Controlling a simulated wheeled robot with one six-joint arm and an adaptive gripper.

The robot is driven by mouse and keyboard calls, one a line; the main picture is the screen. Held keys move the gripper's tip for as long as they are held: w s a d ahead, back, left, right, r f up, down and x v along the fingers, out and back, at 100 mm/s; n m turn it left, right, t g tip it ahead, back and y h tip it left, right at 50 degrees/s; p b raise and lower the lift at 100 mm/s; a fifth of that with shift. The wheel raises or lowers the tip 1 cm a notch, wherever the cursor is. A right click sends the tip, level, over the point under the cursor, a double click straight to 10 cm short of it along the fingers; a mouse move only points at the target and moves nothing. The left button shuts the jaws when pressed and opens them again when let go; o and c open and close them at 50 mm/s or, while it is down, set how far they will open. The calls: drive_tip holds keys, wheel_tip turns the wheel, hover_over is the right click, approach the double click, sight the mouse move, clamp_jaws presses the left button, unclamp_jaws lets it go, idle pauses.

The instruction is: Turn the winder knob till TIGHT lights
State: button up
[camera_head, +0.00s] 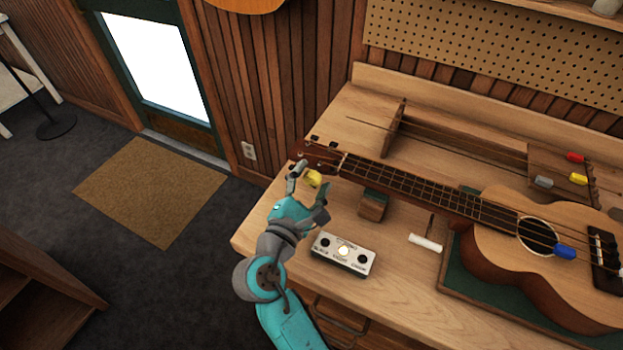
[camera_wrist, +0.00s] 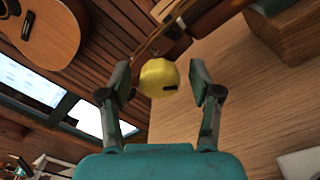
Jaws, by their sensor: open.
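The yellow winder knob (camera_head: 313,179) is at the ukulele's (camera_head: 430,192) headstock, near the table's left end. My gripper (camera_head: 307,183) is open around it. In the wrist view, the knob (camera_wrist: 157,76) lies between the two fingertips (camera_wrist: 161,82), with a gap on each side. A dark mark shows on the knob's face. The silver indicator box (camera_head: 343,254) stands on the table below the neck. Its middle lamp (camera_head: 344,251) glows pale yellow and its two outer lamps are dark. Its small labels are too blurred to read surely.
A wooden block (camera_head: 373,205) supports the neck. A white-handled tool (camera_head: 426,242) lies right of the box. The ukulele body rests on a green mat (camera_head: 482,288). A stringed wooden rig (camera_head: 470,145) with coloured pieces stands behind. The table's left edge is close to my arm.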

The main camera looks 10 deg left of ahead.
drive_tip(key=c, duration=1.2)
drive_tip(key=shift+o, duration=0.2)
drive_tip(key=shift+m, duration=1.6)
drive_tip(key=o, duration=1.2)
drive_tip(key=shift+c, duration=0.2)
drive_tip(key=v, duration=1.2)
drive_tip(key=shift+f, duration=0.1)
